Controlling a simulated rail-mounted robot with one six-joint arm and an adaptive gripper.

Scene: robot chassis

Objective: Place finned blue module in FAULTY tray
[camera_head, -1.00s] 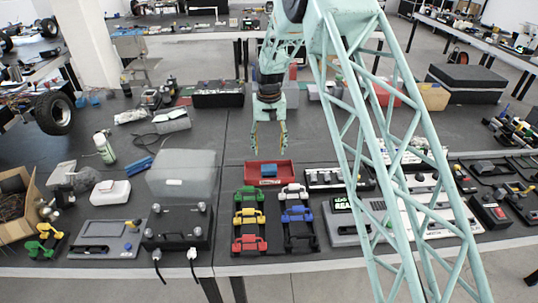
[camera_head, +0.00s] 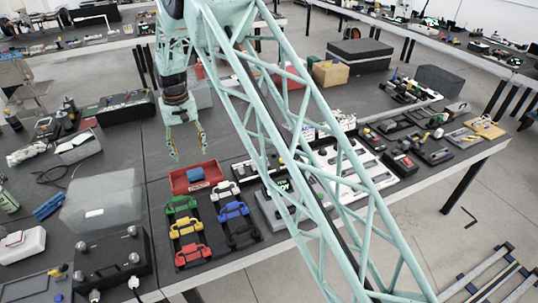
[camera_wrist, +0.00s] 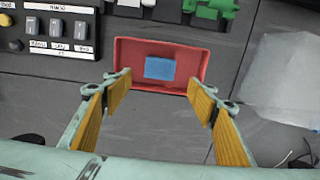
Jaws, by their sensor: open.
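A blue module (camera_head: 195,174) lies in a red tray (camera_head: 208,185) on the dark table. The wrist view shows the blue module (camera_wrist: 160,68) near the middle of the red tray (camera_wrist: 128,62), flat and clear of the walls. The tray's front label is too small to read. My gripper (camera_head: 188,152) is open and empty above the tray's back edge. In the wrist view my gripper (camera_wrist: 166,85) has its fingers spread to either side of the tray, with nothing between the pads.
Green (camera_head: 181,205), yellow, red, white and blue (camera_head: 233,210) modules sit in racks just in front of the tray. A translucent grey box (camera_head: 103,200) stands to the left. A panel with switches (camera_head: 257,168) lies to the right. The table behind the tray is clear.

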